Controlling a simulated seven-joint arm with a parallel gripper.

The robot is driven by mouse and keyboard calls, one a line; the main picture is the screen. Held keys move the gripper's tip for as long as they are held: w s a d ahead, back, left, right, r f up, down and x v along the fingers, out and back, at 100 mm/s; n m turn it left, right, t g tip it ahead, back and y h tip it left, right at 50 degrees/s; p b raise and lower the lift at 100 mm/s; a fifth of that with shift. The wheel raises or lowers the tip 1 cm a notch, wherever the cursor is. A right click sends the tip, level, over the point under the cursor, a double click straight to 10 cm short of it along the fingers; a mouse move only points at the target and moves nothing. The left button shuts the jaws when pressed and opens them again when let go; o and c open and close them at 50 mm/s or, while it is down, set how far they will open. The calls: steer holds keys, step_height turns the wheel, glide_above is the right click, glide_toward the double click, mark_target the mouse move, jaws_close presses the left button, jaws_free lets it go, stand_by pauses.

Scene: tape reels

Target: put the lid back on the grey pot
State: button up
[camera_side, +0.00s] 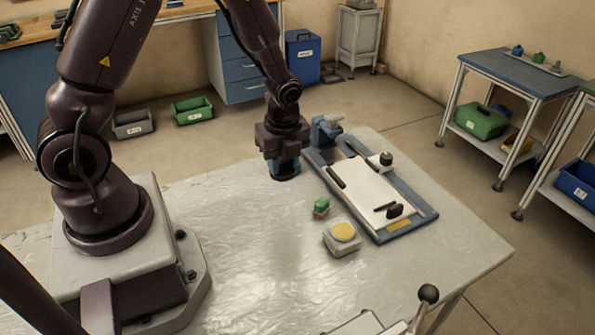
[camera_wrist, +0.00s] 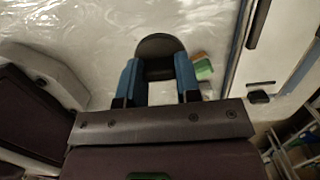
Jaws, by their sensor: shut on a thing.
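My gripper (camera_side: 284,170) is low over or at the grey table, left of the blue board. In the wrist view its two blue fingers (camera_wrist: 159,82) are shut on a dark round thing (camera_wrist: 160,46). I cannot tell if this is the lid or the pot, or if it touches the table; the fingers hide its sides. In the side view a squat grey block (camera_side: 340,244) with a yellow round top (camera_side: 343,231) stands to the right and nearer the camera. No other clear grey pot shows.
A small green block (camera_side: 321,204) sits between my gripper and the grey block; it also shows in the wrist view (camera_wrist: 204,70). The blue board (camera_side: 415,222) carries a white plate (camera_side: 368,187), black handles and a black knob (camera_side: 386,158). The table's front middle is clear.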

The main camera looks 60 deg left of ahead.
steer(key=s+d+r, duration=0.2)
steer(key=s+r, duration=0.1)
steer(key=s, duration=0.5)
steer(key=m+t, duration=0.1)
steer(key=m, duration=1)
glide_toward(344, 230)
steer(key=shift+a+f+h, duration=0.2)
steer(key=shift+a+h, duration=0.2)
steer(key=shift+a, duration=0.2)
steer(key=shift+w+d+r+m, duration=0.1)
steer(key=shift+w+r+m, duration=0.1)
steer(key=shift+w+m, duration=0.1)
steer(key=shift+m, duration=0.3)
steer(key=shift+f, duration=3.2)
steer(key=shift+f, duration=0.15)
